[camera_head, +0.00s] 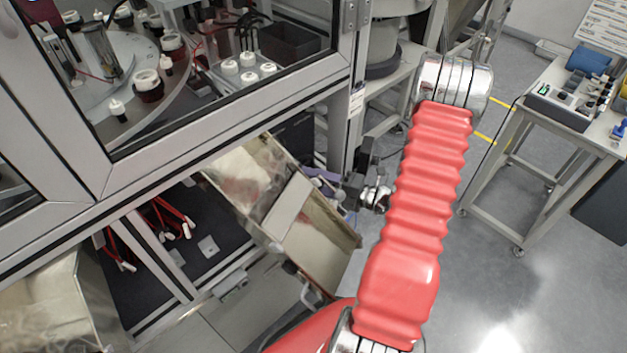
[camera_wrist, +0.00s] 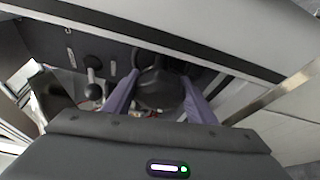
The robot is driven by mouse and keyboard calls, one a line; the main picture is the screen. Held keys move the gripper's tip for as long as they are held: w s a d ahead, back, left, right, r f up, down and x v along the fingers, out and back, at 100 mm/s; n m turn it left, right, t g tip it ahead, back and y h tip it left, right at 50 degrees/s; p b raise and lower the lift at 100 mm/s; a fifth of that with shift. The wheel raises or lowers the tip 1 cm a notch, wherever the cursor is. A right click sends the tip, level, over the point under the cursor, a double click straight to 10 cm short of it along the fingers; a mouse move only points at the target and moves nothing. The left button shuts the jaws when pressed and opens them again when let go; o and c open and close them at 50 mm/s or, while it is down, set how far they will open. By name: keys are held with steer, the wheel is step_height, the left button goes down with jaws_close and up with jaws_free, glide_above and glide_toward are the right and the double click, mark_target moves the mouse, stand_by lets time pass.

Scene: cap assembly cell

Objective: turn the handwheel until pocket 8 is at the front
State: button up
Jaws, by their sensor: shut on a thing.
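The handwheel (camera_wrist: 157,92) is a dark, rounded part in the wrist view, under the machine's light frame edge. My gripper's (camera_wrist: 159,80) two purple fingers stand on either side of it and are shut on it. Exactly where the fingers touch is hard to see. In the head view my gripper (camera_head: 318,178) reaches in beside the machine's lower right corner, and the handwheel is hidden there. The turntable (camera_head: 150,75) with the pockets shows behind the window, carrying dark holders with white caps. No pocket number is readable, so I cannot tell which pocket is at the front.
A sloping metal chute (camera_head: 325,235) lies just below and left of my gripper. The machine frame (camera_head: 225,125) runs close above it. In the wrist view a dark lever with a round knob (camera_wrist: 93,62) is at left. A side table (camera_head: 560,90) stands right; floor between is clear.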

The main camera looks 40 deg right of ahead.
steer(key=shift+f, duration=0.1)
steer(key=shift+n+h, duration=0.3)
steer(key=shift+n, duration=0.5)
steer(key=shift+f, duration=0.1)
steer(key=o, duration=1.1)
steer(key=shift+c, duration=0.2)
steer(key=shift+s, duration=0.1)
steer(key=v, duration=1.3)
steer(key=shift+s+d+r, duration=0.2)
steer(key=shift+d+r, duration=0.1)
steer(key=shift+r, duration=0.05)
